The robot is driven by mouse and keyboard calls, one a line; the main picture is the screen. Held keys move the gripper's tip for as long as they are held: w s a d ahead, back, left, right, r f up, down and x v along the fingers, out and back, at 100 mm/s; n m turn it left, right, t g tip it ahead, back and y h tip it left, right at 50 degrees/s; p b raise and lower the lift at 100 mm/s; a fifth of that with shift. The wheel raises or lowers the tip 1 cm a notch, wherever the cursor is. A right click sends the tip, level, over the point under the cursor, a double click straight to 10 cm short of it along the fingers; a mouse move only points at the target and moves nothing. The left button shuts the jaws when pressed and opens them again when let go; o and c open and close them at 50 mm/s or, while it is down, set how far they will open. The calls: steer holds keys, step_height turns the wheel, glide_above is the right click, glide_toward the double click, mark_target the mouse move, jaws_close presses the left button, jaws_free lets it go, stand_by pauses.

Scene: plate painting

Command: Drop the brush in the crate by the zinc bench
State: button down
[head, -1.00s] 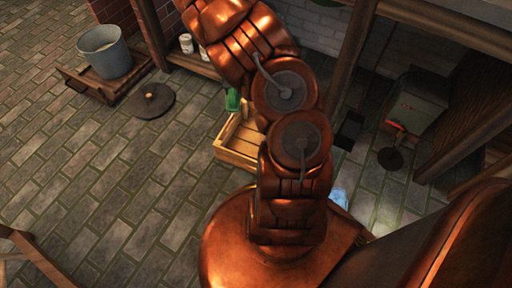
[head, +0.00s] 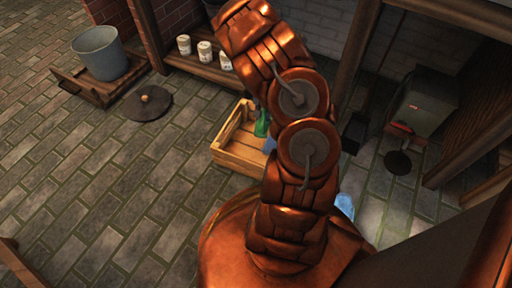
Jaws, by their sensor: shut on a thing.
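A light wooden slatted crate (head: 236,158) stands on the paved floor at the middle, its right part hidden behind my copper arm. A small green thing (head: 262,122) shows at the arm's left edge, over the crate in the picture, with a bit of blue just below it. I cannot tell whether the green thing is part of the brush or of my gripper, or how high it is. My gripper is otherwise hidden behind the arm, and no brush can be made out for sure.
A grey bucket (head: 98,58) stands on a low wooden tray (head: 70,84) at the upper left, with a round dark lid (head: 146,104) nearby. Several white jars (head: 205,50) line a low shelf. A grey metal box (head: 424,104) stands at right. The left floor is clear.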

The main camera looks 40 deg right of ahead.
steer(key=shift+f+b, duration=0.35)
steer(key=shift+f, duration=0.65)
steer(key=c, duration=0.9)
jaws_free()
steer(key=shift+r, duration=0.1)
step_height(320, 180, up, 12)
steer(key=shift+f, duration=0.1)
